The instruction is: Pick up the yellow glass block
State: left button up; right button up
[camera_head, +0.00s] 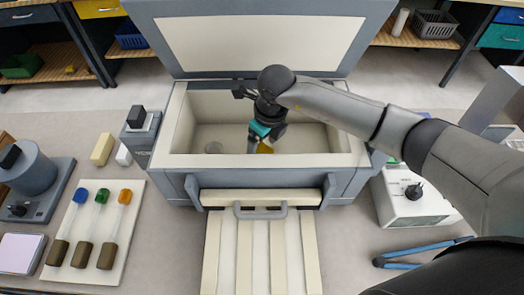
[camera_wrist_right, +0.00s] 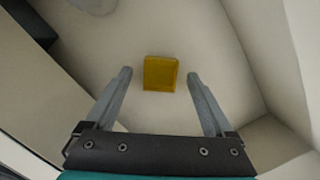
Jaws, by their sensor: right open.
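The yellow glass block (camera_wrist_right: 160,73) lies on the pale floor inside the open box (camera_head: 180,125). In the head view only part of the yellow block (camera_head: 265,148) shows below my right gripper (camera_head: 259,145). In the right wrist view my right gripper (camera_wrist_right: 160,82) is open, with one finger on each side of the block and a gap on both sides. The block sits between and slightly beyond the fingertips. How high the fingertips are above the floor is hard to tell. My left gripper is not in view.
The box walls surround my right gripper, and its lid (camera_head: 260,45) stands raised behind. A clear round item (camera_head: 214,147) lies in the box at left. A board with three colour-tipped tools (camera_head: 97,230) is at left. A white device (camera_head: 410,200) and blue tongs (camera_head: 420,252) are at right.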

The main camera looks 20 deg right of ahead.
jog(key=shift+w+f, duration=0.1)
jog(key=shift+f, duration=0.85)
grip_shut()
